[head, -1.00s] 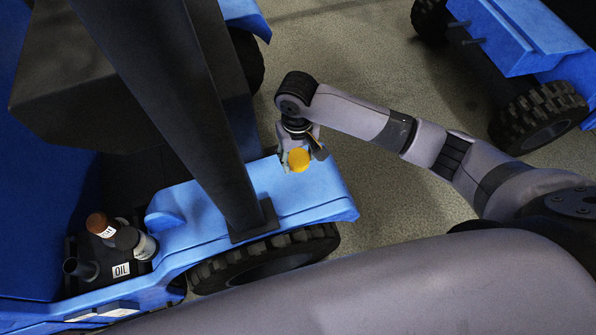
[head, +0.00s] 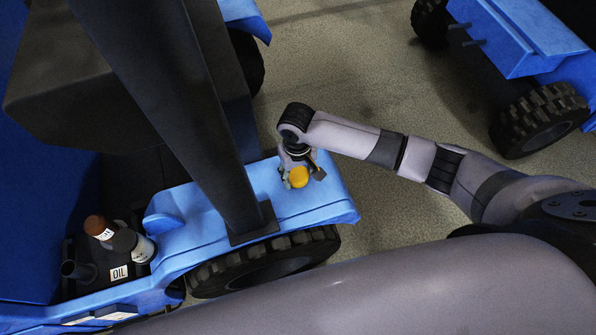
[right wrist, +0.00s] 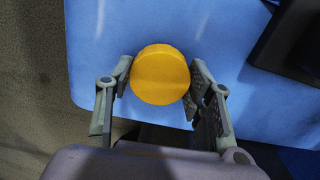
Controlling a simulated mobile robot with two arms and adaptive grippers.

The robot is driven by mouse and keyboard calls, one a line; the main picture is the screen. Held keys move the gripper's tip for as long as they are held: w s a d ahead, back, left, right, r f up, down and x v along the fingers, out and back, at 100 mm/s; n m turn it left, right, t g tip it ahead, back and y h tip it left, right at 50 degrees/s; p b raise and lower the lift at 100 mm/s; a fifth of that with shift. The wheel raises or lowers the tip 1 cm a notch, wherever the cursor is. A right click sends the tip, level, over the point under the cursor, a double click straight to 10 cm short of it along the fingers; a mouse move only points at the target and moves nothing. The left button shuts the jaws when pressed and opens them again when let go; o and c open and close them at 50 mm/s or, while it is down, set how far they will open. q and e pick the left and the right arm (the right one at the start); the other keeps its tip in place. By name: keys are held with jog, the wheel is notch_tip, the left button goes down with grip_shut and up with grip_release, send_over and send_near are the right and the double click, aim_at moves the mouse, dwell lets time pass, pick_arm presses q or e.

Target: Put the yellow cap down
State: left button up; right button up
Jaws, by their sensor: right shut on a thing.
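The yellow cap (head: 299,177) is a small round disc over the blue fender (head: 325,195) of the vehicle. My right gripper (head: 297,172) is shut on it. In the right wrist view the cap (right wrist: 160,75) sits between the two fingers (right wrist: 158,85), with the flat blue surface (right wrist: 110,30) behind it. I cannot tell whether the cap touches that surface. My left gripper is not in view.
A dark post (head: 215,130) rises from the fender left of my right gripper. An open filler neck (head: 78,270), an OIL label (head: 120,272) and bottles (head: 98,228) are at the lower left. Another blue vehicle (head: 515,40) stands at the upper right.

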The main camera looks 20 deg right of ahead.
aim_at(298, 175)
jog(key=shift+f, duration=0.25)
jog(key=o, duration=1.3)
jog(key=shift+r, duration=0.1)
jog(key=shift+r, duration=0.3)
notch_tip(298, 175, up, 12)
jog(key=shift+r+p, duration=0.1)
jog(key=shift+p, duration=0.55)
